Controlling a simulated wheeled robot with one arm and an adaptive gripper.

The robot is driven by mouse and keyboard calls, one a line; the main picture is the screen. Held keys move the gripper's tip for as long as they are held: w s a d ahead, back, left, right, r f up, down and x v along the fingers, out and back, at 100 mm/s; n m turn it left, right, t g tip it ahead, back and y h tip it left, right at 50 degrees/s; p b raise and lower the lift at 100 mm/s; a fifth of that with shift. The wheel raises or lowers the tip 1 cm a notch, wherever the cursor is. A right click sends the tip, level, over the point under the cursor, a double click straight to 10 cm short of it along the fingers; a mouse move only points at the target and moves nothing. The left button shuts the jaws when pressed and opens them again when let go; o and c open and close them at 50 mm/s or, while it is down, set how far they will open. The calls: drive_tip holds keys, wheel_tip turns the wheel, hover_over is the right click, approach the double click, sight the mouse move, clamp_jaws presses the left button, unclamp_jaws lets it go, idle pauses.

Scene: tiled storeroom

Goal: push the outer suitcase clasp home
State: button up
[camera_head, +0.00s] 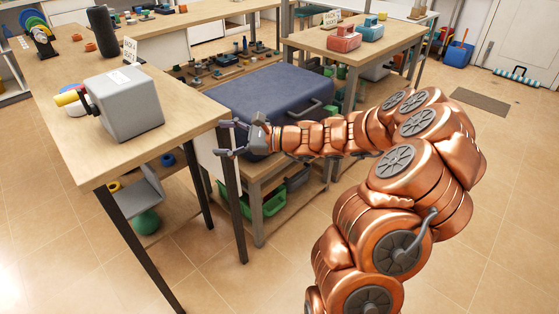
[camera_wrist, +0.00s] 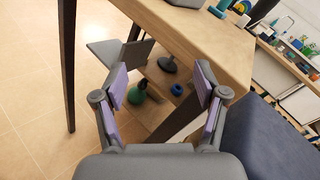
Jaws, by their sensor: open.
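The suitcase (camera_head: 268,98) is dark blue and lies flat on a low wooden table, with a handle (camera_head: 313,107) on its near right side. In the wrist view its blue side (camera_wrist: 268,135) fills the lower right. I cannot make out a clasp in either view; my arm and gripper cover part of the suitcase's front. My gripper (camera_head: 222,140) is in front of the suitcase's left end, close to the corner of the left table. In the wrist view my gripper (camera_wrist: 163,78) is open, with nothing between its purple-padded fingers.
The left wooden table (camera_head: 180,120) carries a grey box (camera_head: 128,105), and its corner and dark legs are close to my gripper. A back table (camera_head: 380,40) holds red and blue cases. Tiled floor is open at the lower left and right.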

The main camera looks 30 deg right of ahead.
drive_tip(key=w+d+f+m+t+h+b, duration=0.1)
drive_tip(key=d+f+m+t+h+b, duration=0.35)
drive_tip(key=d+f, duration=0.65)
drive_tip(key=w+d+f+m+t+h+b, duration=0.15)
drive_tip(key=d+f+m+h, duration=0.5)
drive_tip(key=d, duration=0.75)
drive_tip(key=shift+w+a+f+m+y+b, duration=0.3)
drive_tip(key=shift+w+b, duration=0.2)
drive_tip(key=shift+w, duration=0.7)
drive_tip(key=shift+w+a+f+m+y+b, duration=0.3)
drive_tip(key=shift+w+b, duration=0.25)
drive_tip(key=shift+w, duration=0.6)
drive_tip(key=shift+w+a+f+m+y+b, duration=0.25)
drive_tip(key=shift+w+a+y+b, duration=0.2)
drive_tip(key=shift+w, duration=0.75)
drive_tip(key=shift+d, duration=0.1)
drive_tip(key=shift+c, duration=0.4)
drive_tip(key=c, duration=1.1)
drive_tip(key=shift+o, duration=0.2)
